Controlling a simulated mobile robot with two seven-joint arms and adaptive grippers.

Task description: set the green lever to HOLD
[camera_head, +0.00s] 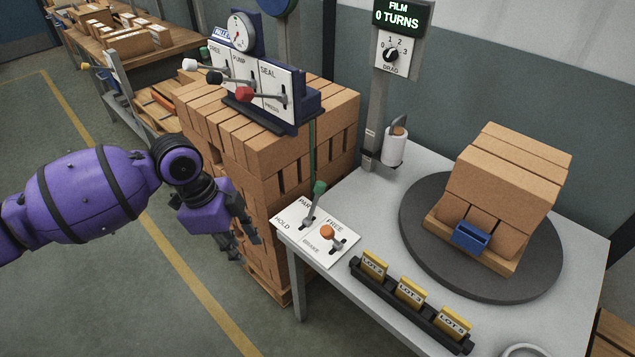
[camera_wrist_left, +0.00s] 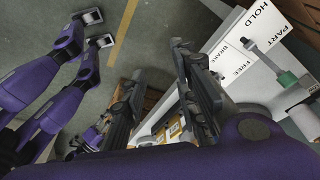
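The green lever (camera_head: 318,188) rises from a slot in a white plate (camera_head: 322,245) at the table's near left corner. The plate is marked PART and HOLD beside this slot. The lever leans up toward PART in the head view; its exact stop is hard to tell. Its green grip also shows at the right of the left wrist view (camera_wrist_left: 286,79). My left gripper (camera_head: 246,246) is left of the plate, apart from the lever. Its two fingers stand apart with nothing between them in the left wrist view (camera_wrist_left: 163,95). My right gripper is not seen.
An orange-knobbed lever (camera_head: 327,232) marked FREE and BRAKE stands close to the green one. A rack of yellow LOT cards (camera_head: 410,292) and a round turntable (camera_head: 420,240) with bricks are to the right. Stacked bricks (camera_head: 262,150) carry a lever panel (camera_head: 262,88) behind.

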